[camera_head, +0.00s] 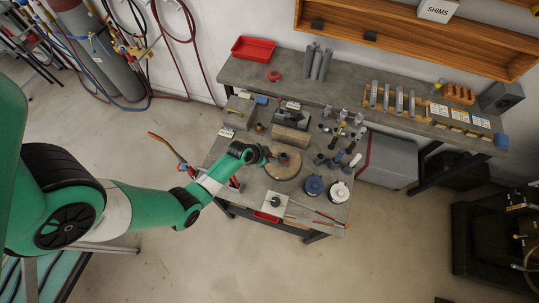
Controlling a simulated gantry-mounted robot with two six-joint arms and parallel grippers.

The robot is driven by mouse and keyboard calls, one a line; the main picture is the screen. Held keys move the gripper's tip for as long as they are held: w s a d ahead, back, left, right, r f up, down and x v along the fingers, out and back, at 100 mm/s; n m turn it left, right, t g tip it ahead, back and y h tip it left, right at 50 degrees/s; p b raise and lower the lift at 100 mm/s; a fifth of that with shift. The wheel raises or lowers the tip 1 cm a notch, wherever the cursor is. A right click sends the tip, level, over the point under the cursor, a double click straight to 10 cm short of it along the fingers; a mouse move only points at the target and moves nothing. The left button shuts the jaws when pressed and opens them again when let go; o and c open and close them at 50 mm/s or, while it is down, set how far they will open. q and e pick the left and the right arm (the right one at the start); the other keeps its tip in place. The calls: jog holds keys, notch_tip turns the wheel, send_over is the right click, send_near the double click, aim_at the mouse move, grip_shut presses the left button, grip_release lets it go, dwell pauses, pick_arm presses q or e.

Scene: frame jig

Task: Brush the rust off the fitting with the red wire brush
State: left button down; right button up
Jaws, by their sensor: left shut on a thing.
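My left gripper (265,155) reaches in from the left over the workbench, at the left edge of a round tan board (290,171). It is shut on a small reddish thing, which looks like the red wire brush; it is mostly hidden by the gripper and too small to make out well. A small dark brownish piece (283,158), which looks like the fitting, stands on the board just right of the gripper. I cannot tell whether the brush touches it, nor see its rust. My right gripper is not in view.
Dark-blue and white round tins (313,186) stand at the front right of the bench. A tan block (290,139) lies behind the board. Several upright tools (345,140) crowd the right. A white plate (274,205) is at the front, and a red tray (253,48) at the back.

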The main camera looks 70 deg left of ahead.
pick_arm(q)
jog(key=shift+w+a+r+b, duration=0.15)
jog(key=shift+w+a+b, duration=0.15)
jog(key=shift+w+a, duration=0.5)
jog(key=shift+s+d, duration=0.25)
jog(key=shift+s, duration=0.1)
jog(key=shift+s+d+p, duration=0.65)
jog(key=shift+d+p, duration=0.1)
jog(key=shift+p, duration=0.05)
jog(key=shift+s+d+f, duration=0.15)
jog(key=shift+f, duration=0.05)
notch_tip(320, 180, up, 7)
jog(key=p, duration=0.7)
jog(key=shift+r, duration=0.15)
